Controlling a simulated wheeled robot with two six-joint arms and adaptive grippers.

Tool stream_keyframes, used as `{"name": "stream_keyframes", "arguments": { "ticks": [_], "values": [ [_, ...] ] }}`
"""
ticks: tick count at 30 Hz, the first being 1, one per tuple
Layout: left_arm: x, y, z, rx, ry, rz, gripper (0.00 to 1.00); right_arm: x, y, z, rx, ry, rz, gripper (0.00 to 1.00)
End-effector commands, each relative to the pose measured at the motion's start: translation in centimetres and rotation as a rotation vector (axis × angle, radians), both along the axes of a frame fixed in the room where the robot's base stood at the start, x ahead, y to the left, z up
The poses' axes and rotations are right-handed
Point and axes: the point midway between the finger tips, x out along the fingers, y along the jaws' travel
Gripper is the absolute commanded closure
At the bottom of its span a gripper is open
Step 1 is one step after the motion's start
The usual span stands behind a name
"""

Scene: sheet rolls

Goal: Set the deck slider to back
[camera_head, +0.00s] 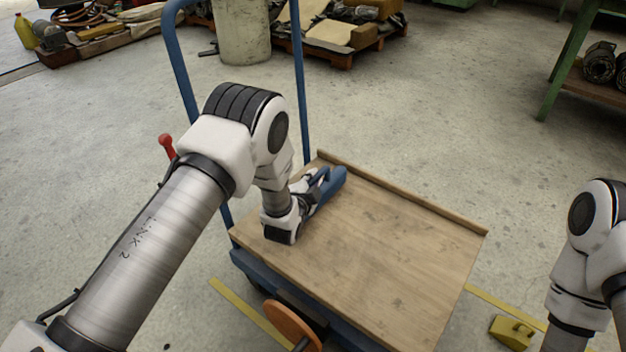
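The wooden deck (385,255) of a blue-framed cart lies in the middle, with a raised lip along its far edge. My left gripper (322,182) is low over the deck's far left part, pointing away toward the far lip. A blue part (331,184) shows at its fingers. I cannot tell whether this blue part belongs to the gripper or is a slider on the deck. Whether the fingers are open or shut is not clear. No other slider can be made out; my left arm hides part of the deck's left side. My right gripper is out of view.
The cart's blue push handle (299,75) rises behind my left arm. A red-knobbed lever (167,143) shows beside the arm. An orange-brown disc (292,325) is at the cart's front. A yellow block (512,332) lies on the floor at right. The floor beyond the deck is clear.

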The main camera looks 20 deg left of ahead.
Motion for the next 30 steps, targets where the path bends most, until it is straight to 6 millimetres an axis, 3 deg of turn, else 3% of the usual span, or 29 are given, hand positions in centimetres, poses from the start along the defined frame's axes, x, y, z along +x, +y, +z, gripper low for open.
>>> {"name": "stream_keyframes", "arguments": {
  "ticks": [4, 7, 18, 22, 30],
  "values": [
    [0.2, 0.4, 0.0, -0.001, -0.001, 0.001, 1.0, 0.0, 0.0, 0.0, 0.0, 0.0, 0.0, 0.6],
    [0.7, 1.7, 0.1, -0.002, -0.002, 0.004, 1.0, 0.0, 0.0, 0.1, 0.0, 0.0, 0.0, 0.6],
    [3.9, 10.5, 0.2, -0.001, -0.005, 0.004, 1.0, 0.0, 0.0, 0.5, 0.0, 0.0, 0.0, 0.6],
    [4.3, 11.6, 0.1, 0.0, -0.004, 0.001, 1.0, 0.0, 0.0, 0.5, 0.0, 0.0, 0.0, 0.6],
    [4.3, 11.8, 0.2, -0.001, -0.007, 0.005, 1.0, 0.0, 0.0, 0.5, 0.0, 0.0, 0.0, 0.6]
  ]
}}
